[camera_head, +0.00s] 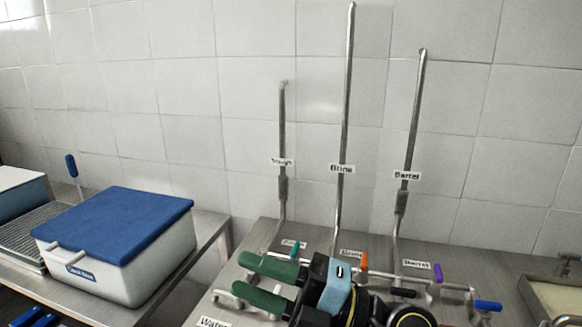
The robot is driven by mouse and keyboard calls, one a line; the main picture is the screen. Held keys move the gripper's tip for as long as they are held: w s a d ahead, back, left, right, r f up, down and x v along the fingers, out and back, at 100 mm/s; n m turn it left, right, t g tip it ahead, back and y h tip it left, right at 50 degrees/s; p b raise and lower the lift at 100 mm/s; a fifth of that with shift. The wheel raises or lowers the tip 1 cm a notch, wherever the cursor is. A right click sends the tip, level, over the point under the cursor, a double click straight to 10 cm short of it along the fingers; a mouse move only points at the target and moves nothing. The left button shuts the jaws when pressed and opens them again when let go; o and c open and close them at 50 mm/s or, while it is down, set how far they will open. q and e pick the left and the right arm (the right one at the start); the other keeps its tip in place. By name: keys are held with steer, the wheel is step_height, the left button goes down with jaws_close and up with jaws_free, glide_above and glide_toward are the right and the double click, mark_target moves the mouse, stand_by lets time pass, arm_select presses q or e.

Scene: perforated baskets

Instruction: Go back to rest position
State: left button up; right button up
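My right gripper (240,273) comes in from the bottom, with two green fingers pointing left over the steel counter. The fingers are spread apart, and I see nothing between them. Its light blue and black body hides part of the pipework behind it. Two small blue and dark parts (35,317) show at the bottom left edge, cut off by the frame. I cannot tell if they belong to my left gripper.
A white box with a blue lid (118,225) stands on the left steel table. Three upright metal pipes (345,120) rise from the counter (262,237), with labels and small coloured valve handles near my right gripper. A sink (555,297) is at the right. A tiled wall closes the back.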

steer(key=w+d+m+t+h, duration=0.3)
steer(key=d+m+t+h, duration=0.35)
steer(key=m+t, duration=0.3)
steer(key=w+d+m+t+h, duration=0.3)
steer(key=d+m+t+h, duration=0.2)
steer(key=d+m+t, duration=0.45)
steer(key=s+d+f+m+g+h, duration=0.2)
steer(key=d+f+m+g+h, duration=0.3)
steer(key=f, duration=0.3)
steer(key=s+d+f+m+g+h, duration=0.1)
steer(key=d+f+m+g+h, duration=0.3)
steer(key=f+m+h, duration=0.4)
steer(key=s+d+f+n+g+y, duration=0.1)
steer(key=s+f+g+y, duration=0.3)
steer(key=s+f+g, duration=1)
steer(key=s+f+t+b, duration=0.1)
steer(key=s+f, duration=0.3)
steer(key=f, duration=1)
steer(key=s+f+t, duration=0.1)
steer(key=s+f, duration=0.2)
steer(key=f, duration=1.1)
steer(key=s+d+f+g+b, duration=0.1)
steer(key=s+d+f, duration=0.2)
steer(key=s+f, duration=1.1)
steer(key=shift+s+f, duration=0.35)
steer(key=shift+s, duration=0.75)
